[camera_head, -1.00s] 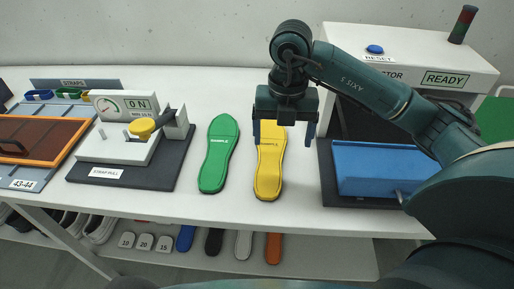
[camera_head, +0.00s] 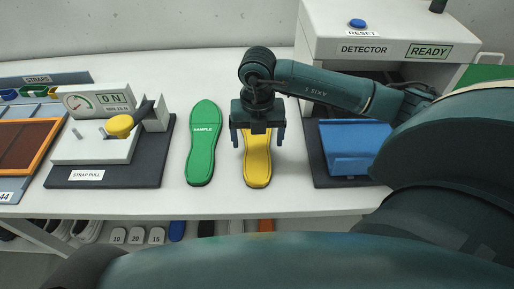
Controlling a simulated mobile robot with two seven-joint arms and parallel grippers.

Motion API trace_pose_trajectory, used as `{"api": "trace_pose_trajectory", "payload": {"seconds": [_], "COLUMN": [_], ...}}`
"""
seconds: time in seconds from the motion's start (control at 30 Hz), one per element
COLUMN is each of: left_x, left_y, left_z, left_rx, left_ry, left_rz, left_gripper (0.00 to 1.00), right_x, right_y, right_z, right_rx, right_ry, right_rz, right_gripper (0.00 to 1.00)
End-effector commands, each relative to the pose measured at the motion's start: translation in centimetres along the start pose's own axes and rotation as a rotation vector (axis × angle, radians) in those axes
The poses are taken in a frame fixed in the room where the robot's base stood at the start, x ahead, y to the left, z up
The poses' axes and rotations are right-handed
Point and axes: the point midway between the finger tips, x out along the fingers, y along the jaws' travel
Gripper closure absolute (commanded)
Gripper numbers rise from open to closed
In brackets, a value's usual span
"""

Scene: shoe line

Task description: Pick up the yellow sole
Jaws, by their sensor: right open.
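The yellow sole (camera_head: 258,169) lies flat on the white table, its toe end pointing away and partly hidden behind my right gripper. My right gripper (camera_head: 257,142) is over the upper part of the sole. Its two fingers point down, apart, one on each side of the sole. Whether the fingertips touch the table cannot be told. My left gripper is not in view.
A green sole marked SAMPLE (camera_head: 203,150) lies close to the left of the yellow one. The strap pull device (camera_head: 105,150) stands farther left. The detector (camera_head: 380,50) stands at the right, with a blue tray (camera_head: 350,145) in front. The table front (camera_head: 290,203) is clear.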

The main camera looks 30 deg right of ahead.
Motion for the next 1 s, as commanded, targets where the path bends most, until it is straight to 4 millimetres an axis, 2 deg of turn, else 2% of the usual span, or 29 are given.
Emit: {"api": "trace_pose_trajectory", "payload": {"seconds": [0.2,0.5,1.0], "left_x": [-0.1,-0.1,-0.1], "left_y": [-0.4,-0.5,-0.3], "left_z": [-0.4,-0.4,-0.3], "left_rx": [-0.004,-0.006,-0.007], "left_ry": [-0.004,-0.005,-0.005], "left_rz": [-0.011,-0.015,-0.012], "left_gripper": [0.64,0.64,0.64], "right_x": [3.0,3.4,3.4], "right_y": [0.0,0.0,0.0], "right_z": [0.1,0.1,0.1], "right_rx": [0.001,0.0,0.0], "right_ry": [0.003,0.0,0.0], "right_rz": [-0.001,0.0,0.0], "right_gripper": [0.15,0.16,0.57]}}
